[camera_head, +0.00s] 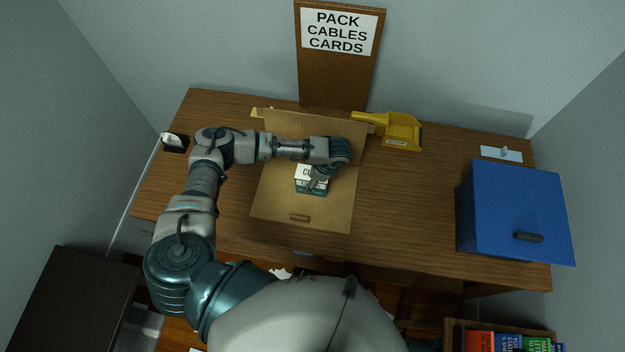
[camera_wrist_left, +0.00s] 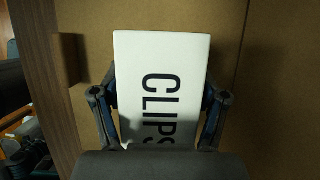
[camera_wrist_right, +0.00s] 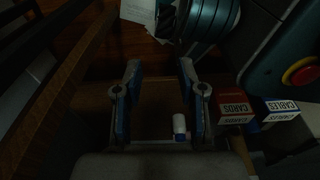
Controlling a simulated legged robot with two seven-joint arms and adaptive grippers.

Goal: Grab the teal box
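The teal box (camera_head: 312,188) has teal sides and a white top lettered "CLIPS". It sits inside the open cardboard box on the desk. In the left wrist view its white top (camera_wrist_left: 160,85) fills the middle. My left gripper (camera_head: 316,180) is right above it and hides part of it. Its fingers are spread wide, one on each side of the teal box; firm contact does not show. My right gripper (camera_wrist_right: 158,75) is open and empty, low near the floor and away from the desk top.
The cardboard box (camera_head: 275,205) lies on the wooden desk (camera_head: 405,220). A yellow tool (camera_head: 400,132) stands at its back right, a blue cabinet (camera_head: 510,205) at the far right. A red cards box (camera_wrist_right: 232,108) and a cables box (camera_wrist_right: 280,110) show in the right wrist view.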

